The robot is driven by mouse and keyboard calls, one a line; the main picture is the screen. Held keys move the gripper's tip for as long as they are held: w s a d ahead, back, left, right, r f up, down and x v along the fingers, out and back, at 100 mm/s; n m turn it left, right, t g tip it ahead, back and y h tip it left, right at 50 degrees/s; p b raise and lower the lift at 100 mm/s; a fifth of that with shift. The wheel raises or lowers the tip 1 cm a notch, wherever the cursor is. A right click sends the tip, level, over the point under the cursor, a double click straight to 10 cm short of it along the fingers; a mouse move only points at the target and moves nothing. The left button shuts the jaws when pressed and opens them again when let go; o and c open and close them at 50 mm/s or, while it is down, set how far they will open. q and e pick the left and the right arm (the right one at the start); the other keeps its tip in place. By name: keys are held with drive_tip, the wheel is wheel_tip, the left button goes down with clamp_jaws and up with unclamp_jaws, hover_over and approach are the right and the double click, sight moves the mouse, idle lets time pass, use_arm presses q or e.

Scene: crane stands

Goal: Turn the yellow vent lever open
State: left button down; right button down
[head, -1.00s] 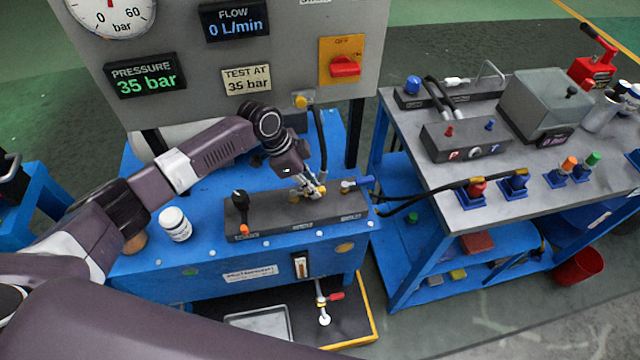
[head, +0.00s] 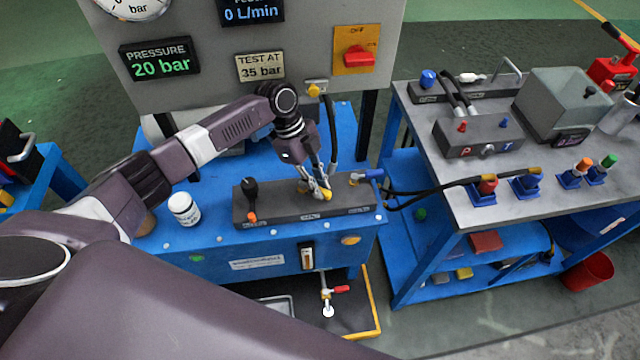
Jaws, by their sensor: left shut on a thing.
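The yellow vent lever (head: 326,195) sits on the dark valve block (head: 285,213) on top of the blue bench, and is largely covered by my fingers. My left gripper (head: 318,190) reaches down onto the block from above and is shut on the lever. The pressure display (head: 160,66) on the grey panel reads 20 bar. My right gripper does not show in the head view.
A black-knobbed lever (head: 250,190) and a blue-handled valve (head: 372,174) stand at either end of the block. Black hoses (head: 425,194) run to the grey-topped cart (head: 470,208) on the right.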

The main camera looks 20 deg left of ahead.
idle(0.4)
use_arm(q)
drive_tip(key=c, duration=1.9)
unclamp_jaws()
